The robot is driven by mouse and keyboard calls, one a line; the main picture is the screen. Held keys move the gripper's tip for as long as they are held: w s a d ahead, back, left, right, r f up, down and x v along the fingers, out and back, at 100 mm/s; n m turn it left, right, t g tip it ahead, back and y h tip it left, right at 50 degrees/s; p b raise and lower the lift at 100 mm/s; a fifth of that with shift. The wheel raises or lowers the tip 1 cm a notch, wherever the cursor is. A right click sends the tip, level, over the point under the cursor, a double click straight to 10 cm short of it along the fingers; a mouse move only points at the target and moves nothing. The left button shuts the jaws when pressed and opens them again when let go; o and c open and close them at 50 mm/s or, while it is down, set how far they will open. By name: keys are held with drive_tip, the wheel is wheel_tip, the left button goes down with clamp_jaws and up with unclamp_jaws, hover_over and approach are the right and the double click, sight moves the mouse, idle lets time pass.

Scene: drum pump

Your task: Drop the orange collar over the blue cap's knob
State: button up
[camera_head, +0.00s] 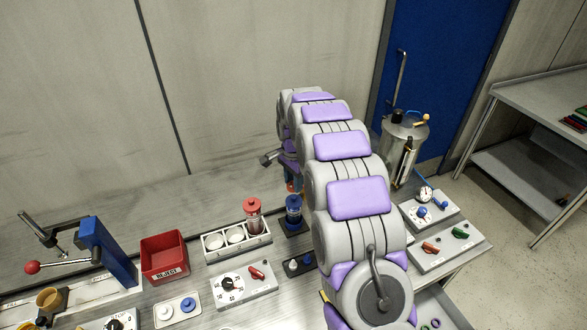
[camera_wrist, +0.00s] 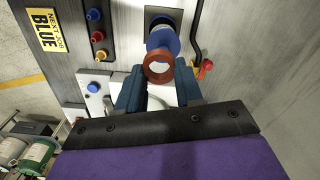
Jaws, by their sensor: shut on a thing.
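The orange collar (camera_wrist: 158,68) is a ring between the tips of my gripper (camera_wrist: 158,80), whose two blue fingers are shut on it in the wrist view. The blue cap (camera_wrist: 162,38) is just past the collar, and the collar overlaps its near edge in the picture. The gap between them is not clear, and I cannot make out the knob. In the head view, a blue-capped canister (camera_head: 293,208) stands on the bench beside my arm. My gripper is mostly hidden there behind the arm, above and near that canister.
A red-capped canister (camera_head: 253,212) stands in a white rack (camera_head: 238,240) to the left. A red bin (camera_head: 164,256) and a dial box (camera_head: 243,287) are nearby. In the wrist view, a red knob (camera_wrist: 207,65) is right of the cap and a "NEXT JOB BLUE" sign (camera_wrist: 46,30) is left.

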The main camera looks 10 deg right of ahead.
sight(294, 196)
drive_tip(key=shift+w+a+r+m, duration=0.1)
drive_tip(key=shift+w+r+m, duration=0.25)
drive_tip(key=shift+r+m, duration=0.25)
drive_tip(key=shift+w+d+f+m, duration=0.2)
drive_tip(key=shift+d+m, duration=0.1)
drive_tip(key=shift+d, duration=0.1)
drive_tip(key=shift+s+d+f+b, duration=0.1)
drive_tip(key=shift+d+f+b, duration=0.2)
drive_tip(key=shift+f, duration=0.6)
drive_tip(key=shift+a+f+b, duration=0.2)
drive_tip(key=shift+a+f, duration=0.1)
drive_tip(key=shift+f, duration=0.3)
drive_tip(key=shift+a+f+b, duration=0.2)
drive_tip(key=shift+a+f, duration=0.05)
drive_tip(key=shift+f, duration=0.35)
drive_tip(key=shift+d+f, duration=0.5)
drive_tip(key=shift+f, duration=0.05)
drive_tip(key=shift+a, duration=0.35)
drive_tip(key=shift+d+r, duration=0.1)
drive_tip(key=shift+d, duration=0.2)
drive_tip(key=shift+s+a+p, duration=0.1)
drive_tip(key=shift+a+p, duration=0.15)
drive_tip(key=shift+p, duration=0.2)
